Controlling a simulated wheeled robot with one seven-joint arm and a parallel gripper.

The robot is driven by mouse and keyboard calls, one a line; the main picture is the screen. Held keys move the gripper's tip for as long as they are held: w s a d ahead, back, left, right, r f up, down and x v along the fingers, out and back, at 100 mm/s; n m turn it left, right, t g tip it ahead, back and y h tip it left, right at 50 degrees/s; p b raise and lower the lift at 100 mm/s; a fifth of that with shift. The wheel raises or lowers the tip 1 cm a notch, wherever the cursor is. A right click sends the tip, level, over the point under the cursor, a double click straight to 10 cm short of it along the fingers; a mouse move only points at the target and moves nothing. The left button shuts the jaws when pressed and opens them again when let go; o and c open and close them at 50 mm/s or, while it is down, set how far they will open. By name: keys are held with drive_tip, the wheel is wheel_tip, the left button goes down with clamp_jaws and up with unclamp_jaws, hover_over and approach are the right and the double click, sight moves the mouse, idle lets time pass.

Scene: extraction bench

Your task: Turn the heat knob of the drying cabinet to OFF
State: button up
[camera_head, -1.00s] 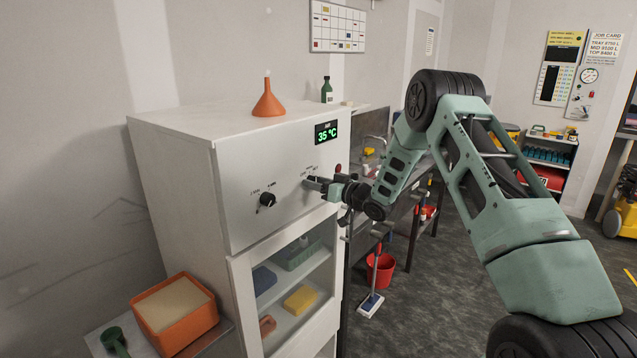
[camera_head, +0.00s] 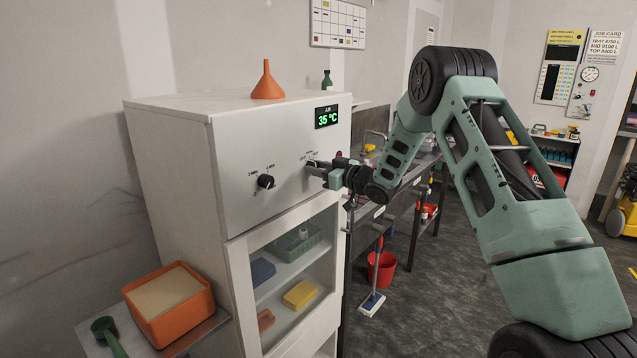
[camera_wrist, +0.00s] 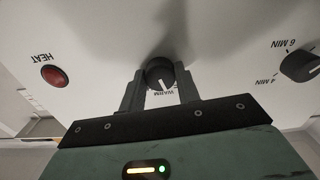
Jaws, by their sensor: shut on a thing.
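My gripper (camera_head: 314,167) is at the right-hand knob on the panel. In the wrist view, my gripper (camera_wrist: 160,90) has its two fingers on either side of the dark round heat knob (camera_wrist: 160,72), shut on it. The knob's white mark points toward the printed word WARM, which is partly hidden. A red lamp (camera_wrist: 54,76) labelled HEAT sits beside it. Other heat labels are not readable.
A second black knob (camera_head: 265,182), marked in minutes, sits left on the panel. An orange funnel (camera_head: 267,80) and a green bottle (camera_head: 327,80) stand on top. An orange tub (camera_head: 170,318) is at front left. A bench (camera_head: 395,205) stands beyond the cabinet.

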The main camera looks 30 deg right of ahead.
drive_tip(key=n+b, duration=0.5)
drive_tip(key=b, duration=0.3)
drive_tip(key=shift+f+b, duration=0.15)
drive_tip(key=shift+b, duration=0.25)
drive_tip(key=shift+n, duration=0.4)
drive_tip(key=o, duration=1)
drive_tip(key=b+v, duration=0.5)
drive_tip(key=v, duration=1.2)
drive_tip(key=shift+s+d+r, duration=0.1)
drive_tip(key=shift+s+r, duration=0.1)
drive_tip(key=shift+s, duration=0.05)
